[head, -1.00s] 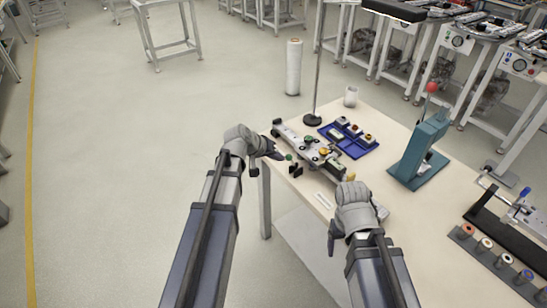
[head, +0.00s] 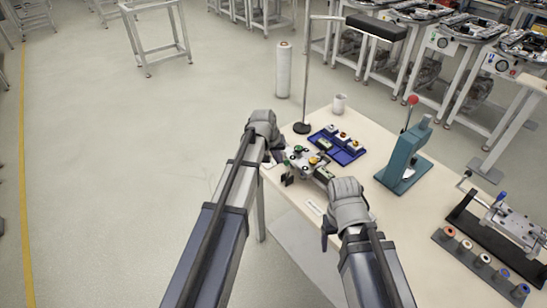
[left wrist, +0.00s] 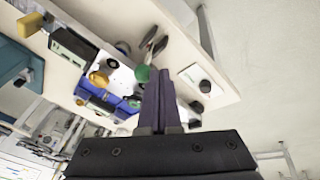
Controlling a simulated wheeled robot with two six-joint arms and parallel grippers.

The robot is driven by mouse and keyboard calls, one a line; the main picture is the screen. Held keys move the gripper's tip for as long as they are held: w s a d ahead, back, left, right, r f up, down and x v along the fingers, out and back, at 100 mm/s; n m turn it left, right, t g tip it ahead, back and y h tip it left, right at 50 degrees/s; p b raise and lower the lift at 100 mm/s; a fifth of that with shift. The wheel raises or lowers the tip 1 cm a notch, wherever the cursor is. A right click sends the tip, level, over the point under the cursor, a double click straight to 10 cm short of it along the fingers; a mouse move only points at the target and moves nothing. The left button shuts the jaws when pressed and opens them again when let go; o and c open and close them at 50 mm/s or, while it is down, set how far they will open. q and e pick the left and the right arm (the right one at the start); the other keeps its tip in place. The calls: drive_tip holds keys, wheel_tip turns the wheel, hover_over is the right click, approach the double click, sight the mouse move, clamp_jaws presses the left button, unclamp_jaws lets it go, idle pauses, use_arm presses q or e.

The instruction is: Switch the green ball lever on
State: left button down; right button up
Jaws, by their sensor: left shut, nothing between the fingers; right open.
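The green ball (left wrist: 142,73) of the lever shows in the left wrist view, right beside the tip of my shut left gripper (left wrist: 160,72). Whether they touch I cannot tell. In the head view, a small green ball (head: 298,149) shows on the fixture (head: 319,171) at the table's left edge. My left gripper (head: 279,143) is just left of it, empty, and partly covers the fixture's far end. My right gripper (head: 327,237) is open and empty, near the table's front edge. The lever's stem is mostly hidden, so its position is unclear.
A yellow knob (left wrist: 98,79) sits near the green ball. A blue tray (head: 350,156) with small parts lies behind the fixture. A lamp stand (head: 302,127) rises at the back left. A teal press (head: 405,160) stands to the right. Free table lies in front of it.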

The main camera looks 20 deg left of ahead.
use_arm(q)
drive_tip(key=shift+w+d+r+g+y, duration=0.15)
drive_tip(key=shift+w+d+g+y, duration=0.2)
drive_tip(key=shift+w+g, duration=0.1)
drive_tip(key=shift+r, duration=0.1)
drive_tip(key=shift+r+p, duration=0.7)
drive_tip(key=shift+p, duration=0.25)
drive_tip(key=shift+a+r, duration=0.1)
